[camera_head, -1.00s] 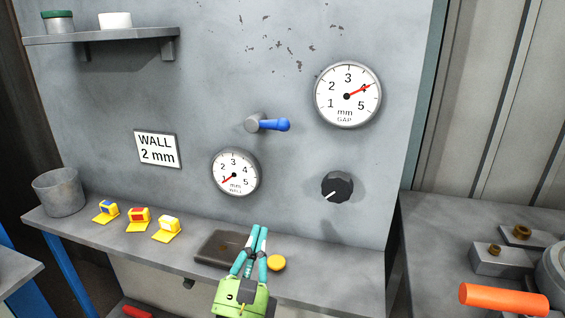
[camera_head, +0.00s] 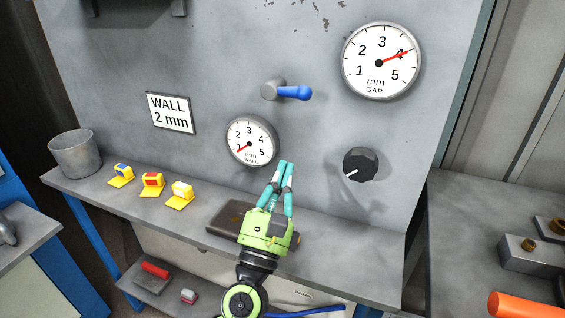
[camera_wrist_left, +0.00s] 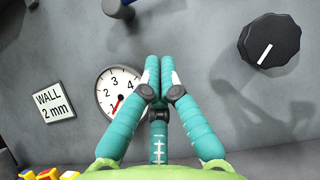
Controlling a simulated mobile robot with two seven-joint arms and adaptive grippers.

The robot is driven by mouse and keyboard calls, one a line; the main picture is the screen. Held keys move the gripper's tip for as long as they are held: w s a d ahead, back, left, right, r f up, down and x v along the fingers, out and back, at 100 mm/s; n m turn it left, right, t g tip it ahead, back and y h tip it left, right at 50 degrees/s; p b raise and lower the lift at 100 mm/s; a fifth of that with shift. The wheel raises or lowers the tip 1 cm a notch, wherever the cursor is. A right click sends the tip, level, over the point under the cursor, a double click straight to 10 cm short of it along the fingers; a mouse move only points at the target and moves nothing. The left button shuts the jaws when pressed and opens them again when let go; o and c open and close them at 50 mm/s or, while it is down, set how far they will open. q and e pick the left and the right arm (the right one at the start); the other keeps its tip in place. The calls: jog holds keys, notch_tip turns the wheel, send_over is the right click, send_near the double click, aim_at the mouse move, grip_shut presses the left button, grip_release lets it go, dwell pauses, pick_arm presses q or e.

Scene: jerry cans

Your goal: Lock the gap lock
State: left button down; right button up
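The blue-handled lever (camera_head: 292,92) sticks out of the grey wall panel, its handle pointing right; no label marks it as the gap lock. Part of it shows at the top of the left wrist view (camera_wrist_left: 118,8). The GAP gauge (camera_head: 381,61) is up and right of it, its red needle at 4. A black knob (camera_head: 361,165) with a white line sits below that gauge; it also shows in the left wrist view (camera_wrist_left: 269,40). My left gripper (camera_head: 286,164) is empty, its teal fingertips together, below the lever and left of the knob. My right gripper is out of view.
The WALL gauge (camera_head: 250,141) reads about 1, beside a "WALL 2 mm" sign (camera_head: 171,112). The ledge (camera_head: 345,260) holds a grey bucket (camera_head: 76,154), several yellow blocks and a dark tray (camera_head: 222,218). An orange cylinder (camera_head: 525,306) lies at lower right.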

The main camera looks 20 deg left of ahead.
aim_at(290, 89)
pick_arm(q)
jog(key=w+r+p, duration=0.3)
jog(key=w+r, duration=0.1)
jog(key=r, duration=0.1)
jog(key=w+r+p, duration=0.2)
jog(key=r, duration=0.1)
jog(key=shift+w+a+p, duration=0.2)
jog(key=shift+w+p, duration=0.15)
jog(key=shift+w, duration=0.05)
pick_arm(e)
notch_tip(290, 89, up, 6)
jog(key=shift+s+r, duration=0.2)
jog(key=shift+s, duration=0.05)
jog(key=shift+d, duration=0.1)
pick_arm(q)
jog(key=shift+w, duration=0.1)
